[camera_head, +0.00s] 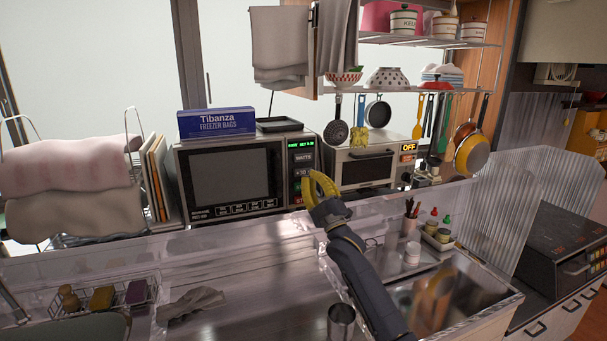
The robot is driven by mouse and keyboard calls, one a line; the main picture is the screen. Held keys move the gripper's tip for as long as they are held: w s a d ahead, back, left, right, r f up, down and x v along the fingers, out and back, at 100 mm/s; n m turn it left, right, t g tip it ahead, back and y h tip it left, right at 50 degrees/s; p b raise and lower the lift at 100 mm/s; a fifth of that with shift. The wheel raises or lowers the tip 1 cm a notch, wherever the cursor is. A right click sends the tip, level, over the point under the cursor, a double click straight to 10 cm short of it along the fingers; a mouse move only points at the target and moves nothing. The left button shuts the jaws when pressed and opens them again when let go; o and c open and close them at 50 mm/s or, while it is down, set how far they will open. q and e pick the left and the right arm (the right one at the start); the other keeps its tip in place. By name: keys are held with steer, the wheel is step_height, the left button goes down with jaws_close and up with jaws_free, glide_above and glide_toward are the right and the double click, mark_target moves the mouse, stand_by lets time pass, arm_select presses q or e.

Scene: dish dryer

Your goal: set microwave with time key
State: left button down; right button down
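The microwave (233,176) stands at the back of the counter with its door shut. Its control panel (302,160) is on the right side of its front, with a green lit display, a "WATTS" key and a "+30" key readable below it. My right gripper (318,183) has yellow fingers and is up at the lower right of the panel, overlapping part of its lower keys. Whether a fingertip touches a key, and how far apart the fingers are, I cannot tell. My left gripper is not in view.
A freezer bag box (216,122) and a black tray (280,124) lie on the microwave. A toaster oven (362,167) stands to its right. A metal cup (341,321) and a grey cloth (191,304) are on the front counter. A clear splash guard (150,245) crosses the counter.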

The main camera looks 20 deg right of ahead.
mark_target(303, 172)
stand_by(1.0)
steer(key=shift+s+d+m+h, duration=0.2)
steer(key=shift+s+m, duration=0.4)
steer(key=shift+m, duration=2.65)
steer(key=shift+s+d+m+h, duration=0.2)
steer(key=shift+s+m, duration=0.45)
steer(key=shift+m, duration=2.55)
steer(key=shift+s+m+h, duration=0.3)
steer(key=shift+s+m, duration=0.3)
steer(key=shift+m, duration=2.65)
steer(key=shift+w+r, duration=0.1)
steer(key=shift+w+a, duration=0.2)
steer(key=shift+w, duration=1.95)
steer(key=shift+w+a, duration=0.2)
steer(key=shift+w, duration=1.9)
